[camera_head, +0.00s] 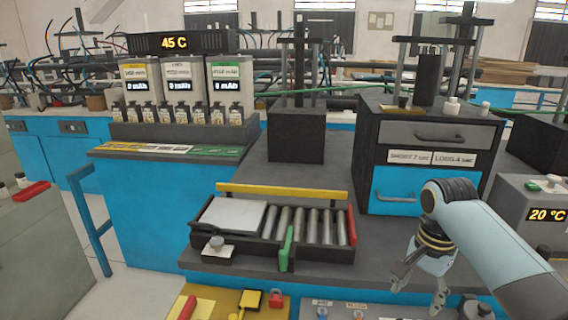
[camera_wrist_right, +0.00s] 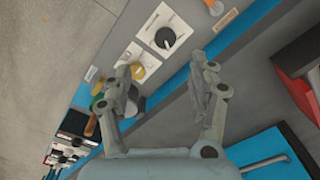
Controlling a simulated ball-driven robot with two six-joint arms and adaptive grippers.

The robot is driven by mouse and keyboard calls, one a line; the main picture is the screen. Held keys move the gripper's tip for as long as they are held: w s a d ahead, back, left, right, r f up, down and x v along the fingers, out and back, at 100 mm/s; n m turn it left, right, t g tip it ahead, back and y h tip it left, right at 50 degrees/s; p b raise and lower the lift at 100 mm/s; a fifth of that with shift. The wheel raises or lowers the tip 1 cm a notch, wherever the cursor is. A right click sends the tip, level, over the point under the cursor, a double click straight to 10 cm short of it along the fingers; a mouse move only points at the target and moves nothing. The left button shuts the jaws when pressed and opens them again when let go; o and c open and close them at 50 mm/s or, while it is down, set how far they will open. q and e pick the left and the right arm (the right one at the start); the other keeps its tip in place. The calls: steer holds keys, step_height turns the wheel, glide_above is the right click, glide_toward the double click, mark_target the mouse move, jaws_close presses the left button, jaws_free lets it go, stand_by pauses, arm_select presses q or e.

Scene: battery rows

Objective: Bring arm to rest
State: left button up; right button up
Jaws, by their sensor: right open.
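My right arm (camera_head: 500,240) comes in from the right in the head view. Its gripper (camera_head: 418,296) points down, open and empty, over the front edge of the bench, to the right of the roller tray. In the right wrist view the gripper (camera_wrist_right: 165,78) shows its two fingers spread apart with nothing held between them. Small parts on the panel below show past the left finger. My left gripper is not in view.
The roller tray (camera_head: 225,252) with a grey plate (camera_head: 232,216) stands left of the gripper. A drawer cabinet (camera_head: 376,150) stands behind the arm, and a 20 °C unit (camera_head: 515,213) at right. A dial (camera_wrist_right: 165,38) lies below the gripper. Battery rows (camera_head: 178,112) stand back left.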

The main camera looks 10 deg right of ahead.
steer(key=s+a+r+n+t, duration=0.1)
steer(key=s+r+n, duration=0.25)
steer(key=s, duration=0.45)
steer(key=s+a+r+n+t, duration=0.1)
steer(key=s+r+n, duration=0.1)
steer(key=s+n, duration=0.5)
steer(key=s+a+r+n+t, duration=0.1)
steer(key=s+r+n+t, duration=0.15)
steer(key=s, duration=0.75)
steer(key=s+d+f+g+h+b, duration=0.2)
steer(key=f+b, duration=0.7)
steer(key=f, duration=2.8)
steer(key=s+d+f+g+y+b, duration=0.1)
steer(key=s+f+b, duration=0.5)
steer(key=s+f, duration=1.3)
steer(key=shift+f+g, duration=0.35)
steer(key=shift+f, duration=0.05)
steer(key=shift+d, duration=0.1)
